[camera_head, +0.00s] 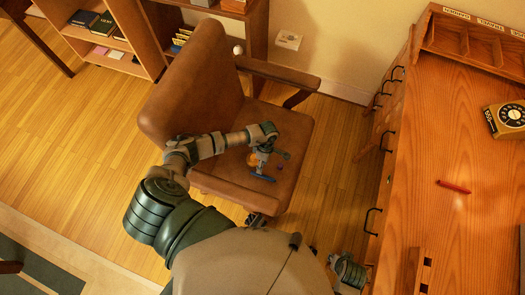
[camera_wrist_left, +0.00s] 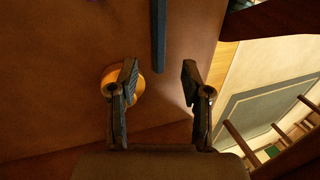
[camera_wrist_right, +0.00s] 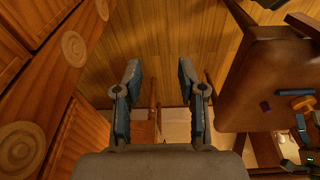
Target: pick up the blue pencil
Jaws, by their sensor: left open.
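The blue pencil (camera_head: 267,180) lies on the seat of the brown leather chair (camera_head: 293,130). In the left wrist view the pencil (camera_wrist_left: 158,35) runs up from between the open fingertips to the top edge, just beyond them. My left gripper (camera_head: 262,163) is open and empty over the seat, close to the pencil; it also shows in the left wrist view (camera_wrist_left: 157,82). My right gripper (camera_wrist_right: 160,80) is open and empty, over the floor between desk and chair. The pencil (camera_wrist_right: 302,128) also shows at the right of the right wrist view.
An orange round object (camera_wrist_left: 131,84) lies by one left fingertip. The wooden desk (camera_head: 430,160) at right bears a red pencil-like stick (camera_head: 453,187) and a telephone (camera_head: 507,118). The chair's backrest (camera_head: 190,80) and armrest stand close.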

